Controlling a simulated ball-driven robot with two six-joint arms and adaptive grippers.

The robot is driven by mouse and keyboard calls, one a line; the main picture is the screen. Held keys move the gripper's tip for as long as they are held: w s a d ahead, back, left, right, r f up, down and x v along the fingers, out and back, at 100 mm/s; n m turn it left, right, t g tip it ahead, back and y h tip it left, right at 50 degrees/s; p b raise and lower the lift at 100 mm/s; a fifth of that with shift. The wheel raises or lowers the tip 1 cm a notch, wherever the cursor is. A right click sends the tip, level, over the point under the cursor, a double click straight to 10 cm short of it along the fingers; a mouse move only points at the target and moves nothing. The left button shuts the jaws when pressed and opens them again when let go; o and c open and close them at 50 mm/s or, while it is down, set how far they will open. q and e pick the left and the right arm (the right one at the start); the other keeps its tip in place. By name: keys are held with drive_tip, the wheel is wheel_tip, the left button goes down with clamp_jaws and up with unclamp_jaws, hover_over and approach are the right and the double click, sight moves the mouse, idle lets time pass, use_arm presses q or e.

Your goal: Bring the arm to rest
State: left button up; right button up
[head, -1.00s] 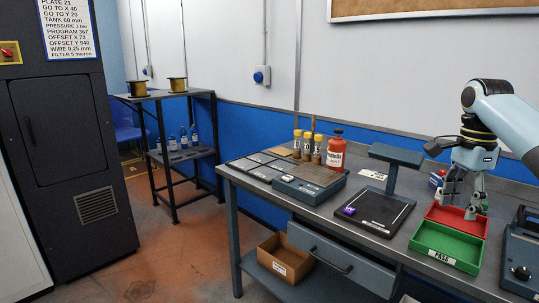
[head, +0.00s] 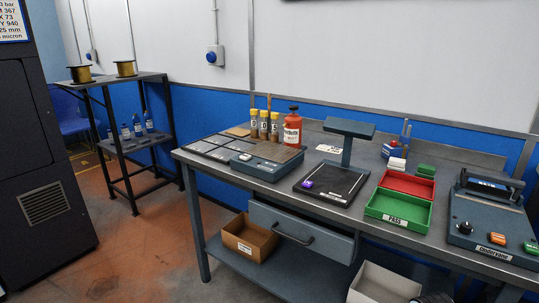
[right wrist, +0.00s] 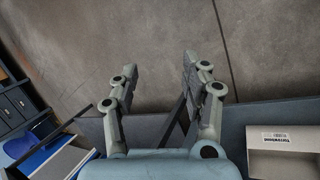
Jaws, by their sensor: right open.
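My right gripper (right wrist: 155,75) shows in the right wrist view with its two fingers spread apart and nothing between them. It hangs over bare concrete floor, with a dark shelf or table edge near its base. My right gripper is out of the head view. My left gripper is in neither view. The workbench (head: 240,187) stands in the head view with its items on top and no arm over it.
On the bench are a green PASS tray (head: 397,222), a red tray (head: 410,183), a black stand with a post (head: 346,150), a red bottle (head: 292,130) and a control box (head: 490,220). A white box (right wrist: 285,150) is right of the gripper. Floor ahead is clear.

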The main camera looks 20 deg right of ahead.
drive_tip(key=s+a+f+n+t, duration=0.1)
drive_tip(key=s+a+f+n, duration=0.15)
drive_tip(key=s+f, duration=0.45)
drive_tip(key=s+a+f+n+t, duration=0.1)
drive_tip(key=s+a+f+n, duration=0.2)
drive_tip(key=s, duration=0.7)
drive_tip(key=s+a+f+n, duration=0.1)
drive_tip(key=s+f+n, duration=0.35)
drive_tip(key=s, duration=0.45)
drive_tip(key=w+n+t, duration=0.2)
drive_tip(key=w+n, duration=0.1)
drive_tip(key=w+f+n+t+h, duration=0.1)
drive_tip(key=w+n+t, duration=0.1)
drive_tip(key=shift+a+b, duration=0.1)
drive_tip(key=shift+b, duration=0.2)
